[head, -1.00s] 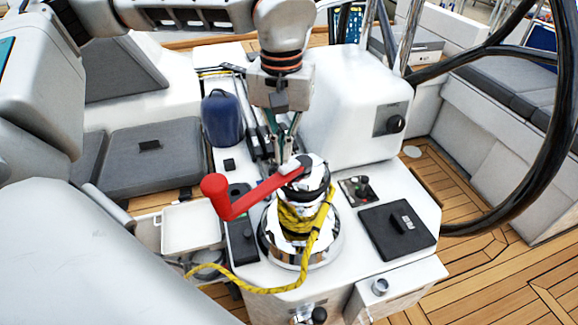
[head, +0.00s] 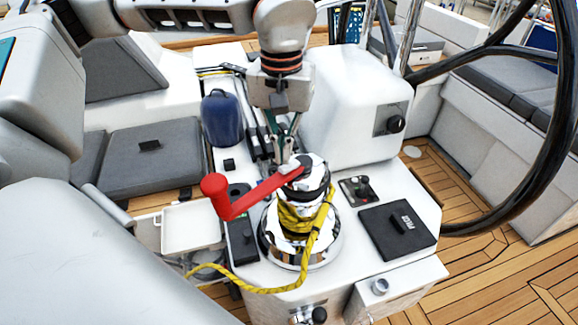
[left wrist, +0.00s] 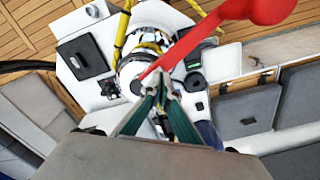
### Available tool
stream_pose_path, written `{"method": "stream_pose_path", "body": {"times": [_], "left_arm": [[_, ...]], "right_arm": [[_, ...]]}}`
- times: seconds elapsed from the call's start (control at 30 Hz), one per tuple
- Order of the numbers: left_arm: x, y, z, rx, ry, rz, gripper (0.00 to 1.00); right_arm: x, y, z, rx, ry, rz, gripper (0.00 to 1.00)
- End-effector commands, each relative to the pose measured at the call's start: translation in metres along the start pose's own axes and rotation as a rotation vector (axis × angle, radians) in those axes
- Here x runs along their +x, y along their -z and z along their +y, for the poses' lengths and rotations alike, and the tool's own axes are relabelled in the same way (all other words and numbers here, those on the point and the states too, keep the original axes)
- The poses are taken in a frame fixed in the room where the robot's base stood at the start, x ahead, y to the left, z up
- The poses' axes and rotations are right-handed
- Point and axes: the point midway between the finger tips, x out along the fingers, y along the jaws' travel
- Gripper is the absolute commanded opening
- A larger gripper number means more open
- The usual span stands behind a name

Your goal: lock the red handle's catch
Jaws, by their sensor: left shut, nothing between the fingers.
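The red handle (head: 228,197) sits on top of the chrome winch (head: 290,237), its arm pointing left with the red grip upright at its end. It also shows in the left wrist view (left wrist: 215,32). A light grey catch (head: 290,168) is at the handle's hub end. My left gripper (head: 285,160) points down, with its fingertips at or just above the catch. In the left wrist view the fingertips (left wrist: 160,78) are together and hold nothing. I cannot tell whether they touch the catch or which way the catch is turned. My right gripper is not in view.
A yellow rope (head: 318,235) is wound round the winch and trails left. A white box (head: 350,110) stands behind, and a black steering wheel (head: 560,140) is at the right. A blue bag (head: 222,118) is at the back left. A black hatch (head: 397,230) lies right of the winch.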

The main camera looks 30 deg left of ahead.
Motion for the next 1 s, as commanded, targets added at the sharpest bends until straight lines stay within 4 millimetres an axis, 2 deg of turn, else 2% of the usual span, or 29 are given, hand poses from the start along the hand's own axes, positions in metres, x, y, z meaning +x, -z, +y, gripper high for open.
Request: {"method": "stream_pose_path", "body": {"times": [1.0], "left_arm": [[0.015, 0.000, 0.000, 0.000, 0.000, 0.000, 0.00]], "right_arm": [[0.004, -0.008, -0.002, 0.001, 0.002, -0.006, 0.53]]}}
